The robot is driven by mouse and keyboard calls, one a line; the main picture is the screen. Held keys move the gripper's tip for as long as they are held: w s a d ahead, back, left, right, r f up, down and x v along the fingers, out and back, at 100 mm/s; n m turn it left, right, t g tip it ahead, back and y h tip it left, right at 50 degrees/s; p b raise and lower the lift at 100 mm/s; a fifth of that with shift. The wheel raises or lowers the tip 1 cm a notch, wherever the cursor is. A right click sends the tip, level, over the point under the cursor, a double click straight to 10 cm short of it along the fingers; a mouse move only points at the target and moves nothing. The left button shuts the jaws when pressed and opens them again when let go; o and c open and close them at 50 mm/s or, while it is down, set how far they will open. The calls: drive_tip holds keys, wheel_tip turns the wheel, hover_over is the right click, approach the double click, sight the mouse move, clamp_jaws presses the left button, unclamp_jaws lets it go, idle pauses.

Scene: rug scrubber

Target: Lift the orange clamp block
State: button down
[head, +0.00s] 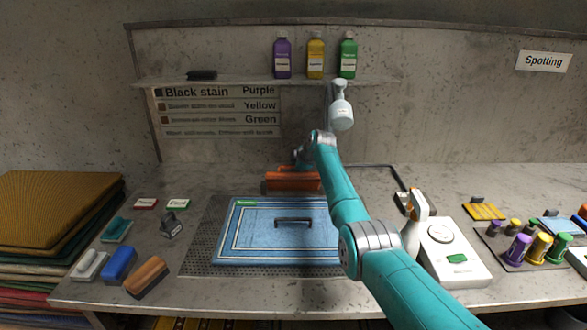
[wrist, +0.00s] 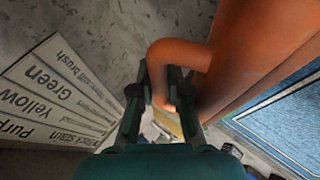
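The orange clamp block (head: 290,181) is a long bar at the back edge of the blue rug panel (head: 232,225), partly hidden by my arm in the head view. In the wrist view, the block (wrist: 255,45) fills the upper right, and its curved handle (wrist: 172,54) loops in between my fingers. My gripper (wrist: 165,88) has a finger on each side of this handle and looks closed on it. In the head view, my gripper is small and dark behind the block. I cannot tell whether the block is clear of the surface.
Purple, yellow and green bottles (head: 315,59) stand on the wall shelf. A white device with a dial (head: 449,262) is at the right. Brushes (head: 118,265) lie at the left.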

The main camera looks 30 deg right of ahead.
drive_tip(key=c, duration=1.4)
unclamp_jaws()
drive_tip(key=v, duration=1.2)
